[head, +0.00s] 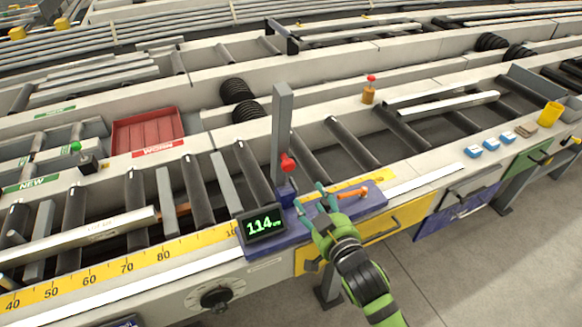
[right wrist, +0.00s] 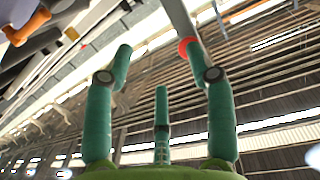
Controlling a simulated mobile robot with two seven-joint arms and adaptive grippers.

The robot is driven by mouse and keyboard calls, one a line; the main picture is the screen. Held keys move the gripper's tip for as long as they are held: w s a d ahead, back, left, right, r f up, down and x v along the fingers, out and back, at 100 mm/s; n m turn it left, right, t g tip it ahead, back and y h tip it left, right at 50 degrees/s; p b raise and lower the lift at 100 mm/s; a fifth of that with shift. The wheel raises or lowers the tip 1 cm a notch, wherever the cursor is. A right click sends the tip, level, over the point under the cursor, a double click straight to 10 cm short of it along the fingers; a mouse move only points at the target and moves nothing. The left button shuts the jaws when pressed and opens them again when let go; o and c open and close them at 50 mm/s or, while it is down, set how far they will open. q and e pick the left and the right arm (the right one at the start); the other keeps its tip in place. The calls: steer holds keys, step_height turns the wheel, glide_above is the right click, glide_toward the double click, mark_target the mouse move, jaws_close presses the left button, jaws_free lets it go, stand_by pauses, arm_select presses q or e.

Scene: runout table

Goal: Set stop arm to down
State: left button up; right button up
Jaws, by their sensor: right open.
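The stop arm (head: 282,125) is a grey bar standing upright at the edge of the roller table in the head view. Its red knob (head: 288,162) is low on the bar, above a blue base (head: 286,196). My right gripper (head: 318,199) is open and empty, just right of and below the knob. In the right wrist view the gripper (right wrist: 160,75) has its fingers spread, and the grey stop arm (right wrist: 177,14) and red knob (right wrist: 188,46) show beyond the right finger, which partly covers the knob. My left gripper is not in view.
A display (head: 264,225) reading 114 stands left of the gripper, by a yellow ruler (head: 120,266). An orange lever (head: 352,193) lies close on the right on the blue carriage (head: 370,205). A red tray (head: 145,132) sits farther back. Rollers fill the table behind.

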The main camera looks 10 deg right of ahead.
mark_target(290, 167)
steer(key=shift+n+t+y, duration=0.5)
steer(key=shift+t+y, duration=0.2)
steer(key=shift+y, duration=0.1)
steer(key=w+a+r, duration=0.1)
steer(key=w, duration=0.1)
steer(key=w+a+r+p, duration=0.1)
steer(key=w, duration=0.2)
steer(key=w+a+r, duration=0.1)
steer(key=w+a, duration=0.1)
steer(key=shift+w+a+r+p, duration=0.1)
steer(key=shift+w+r+p, duration=0.05)
steer(key=shift+w+p, duration=0.15)
steer(key=shift+w+a, duration=0.15)
steer(key=shift+w, duration=0.3)
jaws_close()
